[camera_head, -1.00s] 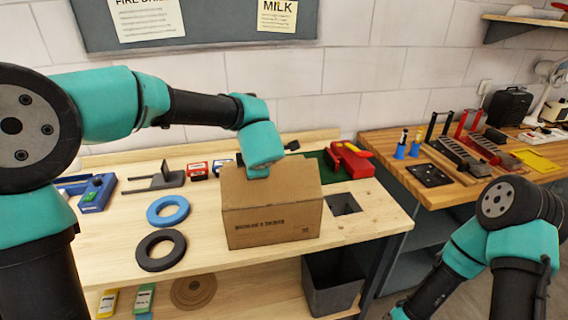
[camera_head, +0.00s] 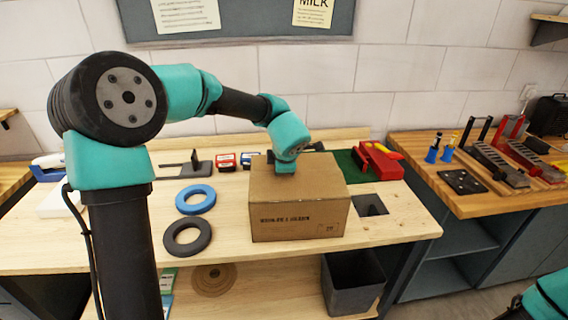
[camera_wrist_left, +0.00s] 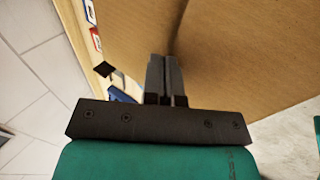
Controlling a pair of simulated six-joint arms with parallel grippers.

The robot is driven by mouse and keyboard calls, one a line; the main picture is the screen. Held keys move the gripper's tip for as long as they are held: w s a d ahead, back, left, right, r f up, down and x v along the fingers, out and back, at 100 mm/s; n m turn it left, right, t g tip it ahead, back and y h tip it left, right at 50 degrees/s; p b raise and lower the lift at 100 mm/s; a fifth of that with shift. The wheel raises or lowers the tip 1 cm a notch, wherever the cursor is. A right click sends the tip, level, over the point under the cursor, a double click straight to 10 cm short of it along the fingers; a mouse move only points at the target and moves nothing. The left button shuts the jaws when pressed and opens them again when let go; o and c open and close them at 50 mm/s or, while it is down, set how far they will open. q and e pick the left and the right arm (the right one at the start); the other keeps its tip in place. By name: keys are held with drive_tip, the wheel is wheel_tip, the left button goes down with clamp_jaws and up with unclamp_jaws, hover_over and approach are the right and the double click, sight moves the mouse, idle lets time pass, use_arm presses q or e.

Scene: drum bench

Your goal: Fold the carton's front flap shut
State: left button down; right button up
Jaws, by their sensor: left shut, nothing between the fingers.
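The brown cardboard carton (camera_head: 300,217) stands upright on the wooden bench, its printed side toward me. Its top (camera_head: 318,180) looks covered by cardboard; I cannot tell the front flap apart from the other flaps. My left gripper (camera_wrist_left: 165,78) is shut and empty, with its fingers together over the carton's brown cardboard (camera_wrist_left: 235,55) in the left wrist view. I cannot tell whether the fingertips touch it. In the head view the left wrist is above the carton's top left and hides the fingers.
A blue ring (camera_head: 196,198) and a black ring (camera_head: 188,236) lie left of the carton. A red tool (camera_head: 378,160) lies behind right. A grey bin (camera_head: 352,283) stands below.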

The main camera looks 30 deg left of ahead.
use_arm(q)
drive_tip(key=shift+f, duration=0.15)
idle(0.5)
drive_tip(key=v, duration=1.7)
drive_tip(key=shift+d, duration=0.1)
